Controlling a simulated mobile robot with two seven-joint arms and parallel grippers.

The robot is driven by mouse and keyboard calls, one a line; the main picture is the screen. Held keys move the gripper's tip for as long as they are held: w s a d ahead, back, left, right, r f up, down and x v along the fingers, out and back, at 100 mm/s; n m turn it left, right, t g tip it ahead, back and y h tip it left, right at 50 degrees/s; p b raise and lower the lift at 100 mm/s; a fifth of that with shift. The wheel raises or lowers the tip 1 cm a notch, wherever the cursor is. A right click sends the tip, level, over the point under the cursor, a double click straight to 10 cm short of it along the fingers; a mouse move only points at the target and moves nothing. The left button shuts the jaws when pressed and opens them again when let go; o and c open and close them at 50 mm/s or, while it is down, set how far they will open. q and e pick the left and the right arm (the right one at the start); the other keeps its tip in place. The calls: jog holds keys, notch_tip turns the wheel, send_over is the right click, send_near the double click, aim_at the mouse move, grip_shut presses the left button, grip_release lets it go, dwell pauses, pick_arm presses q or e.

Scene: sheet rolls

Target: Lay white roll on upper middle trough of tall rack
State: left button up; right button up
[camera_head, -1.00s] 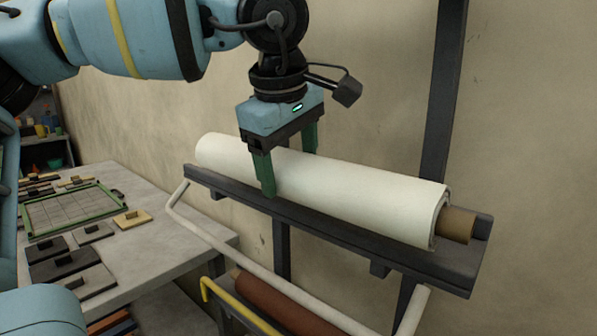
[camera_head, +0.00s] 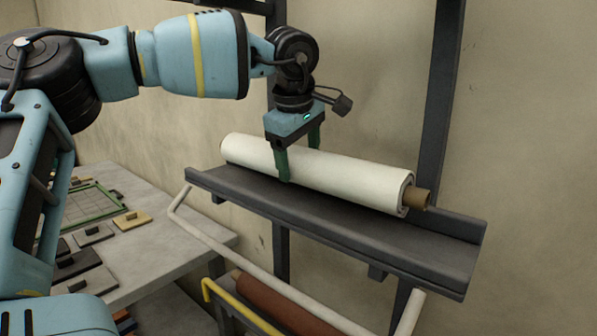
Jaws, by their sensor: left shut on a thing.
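My left gripper (camera_head: 300,165) is shut on the white roll (camera_head: 345,182), with its green fingers on either side, left of the roll's middle. The roll lies lengthwise along the trough, with its brown core (camera_head: 417,198) sticking out at the right end. The dark grey trough (camera_head: 330,222) of the rack is seen below and in front of the roll, and its bare inner face shows. The roll is over the back side of the trough; I cannot tell whether it touches it. My right gripper is not in view.
A dark rack post (camera_head: 440,100) rises behind the trough's right part. Below are a pale rail (camera_head: 270,275), a yellow bar (camera_head: 235,305) and a reddish-brown roll (camera_head: 285,305). At left, a grey table (camera_head: 165,240) holds a green-framed grid (camera_head: 95,205) and several flat blocks.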

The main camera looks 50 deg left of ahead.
aim_at(299, 174)
pick_arm(q)
jog(key=shift+f+p, duration=0.3)
jog(key=shift+f, duration=1.2)
jog(key=shift+f, duration=0.3)
jog(key=o, duration=1.4)
jog(key=shift+f, duration=0.1)
